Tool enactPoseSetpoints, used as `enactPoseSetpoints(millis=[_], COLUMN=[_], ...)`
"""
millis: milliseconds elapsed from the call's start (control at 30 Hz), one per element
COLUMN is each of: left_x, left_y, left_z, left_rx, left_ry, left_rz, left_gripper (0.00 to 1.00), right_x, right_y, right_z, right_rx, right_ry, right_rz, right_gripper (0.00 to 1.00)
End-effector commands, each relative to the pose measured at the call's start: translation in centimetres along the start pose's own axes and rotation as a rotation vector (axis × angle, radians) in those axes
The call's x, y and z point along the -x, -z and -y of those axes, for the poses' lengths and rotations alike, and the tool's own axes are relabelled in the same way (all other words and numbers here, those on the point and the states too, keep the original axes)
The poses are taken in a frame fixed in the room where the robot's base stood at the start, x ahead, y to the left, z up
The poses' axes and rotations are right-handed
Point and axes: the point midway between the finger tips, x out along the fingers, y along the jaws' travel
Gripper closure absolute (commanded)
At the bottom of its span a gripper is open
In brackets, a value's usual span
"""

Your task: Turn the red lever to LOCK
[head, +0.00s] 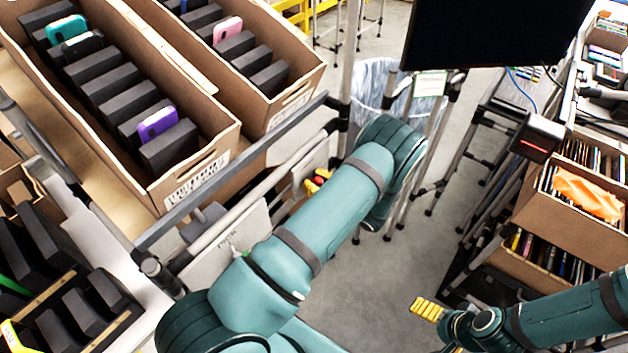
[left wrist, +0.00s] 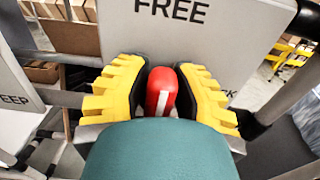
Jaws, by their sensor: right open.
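In the left wrist view the red lever (left wrist: 162,88), with a white stripe, stands between the yellow fingers of my left gripper (left wrist: 162,92). The dark pads lie against its two sides, so the gripper looks shut on it. The lever is just below the word FREE on a grey panel (left wrist: 225,45). Letters ending in "CK" show at the right, partly hidden by a finger, and "EEP" at the left. My right gripper (head: 441,328) is open and empty, low right.
Long cartons (head: 190,165) with dark blocks and coloured items stand tilted at the upper left, behind a metal rail (head: 240,165). A bin with a clear liner (head: 385,90) and a dark screen (head: 490,35) are beyond my left arm. Brown boxes (head: 575,215) stand at the right.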

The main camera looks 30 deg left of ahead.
Motion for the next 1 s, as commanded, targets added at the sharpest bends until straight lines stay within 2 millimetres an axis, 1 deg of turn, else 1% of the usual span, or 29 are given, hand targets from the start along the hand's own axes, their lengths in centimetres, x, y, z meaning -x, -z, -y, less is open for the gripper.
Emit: enactPoseSetpoints(millis=[267,467,667,1000], left_x=[0.0,0.0,0.0,0.1], left_y=[0.0,0.1,0.1,0.4], left_z=[0.0,0.2,0.5,1.1], left_rx=[-0.008,-0.068,-0.200,-0.518], left_ry=[0.000,0.001,0.001,0.001], left_rz=[-0.001,-0.002,0.000,-0.003], left_gripper=[1.00,1.00,1.00,1.00], right_x=[0.0,-0.1,-0.2,-0.4], right_y=[0.0,0.0,-0.1,-0.2], right_z=[0.0,0.0,-0.1,-0.1], right_rx=[0.000,0.000,0.001,0.001], right_ry=[0.000,0.000,0.000,0.000], right_rz=[0.000,0.001,0.002,0.003], right_gripper=[0.00,0.00,0.00,0.00])
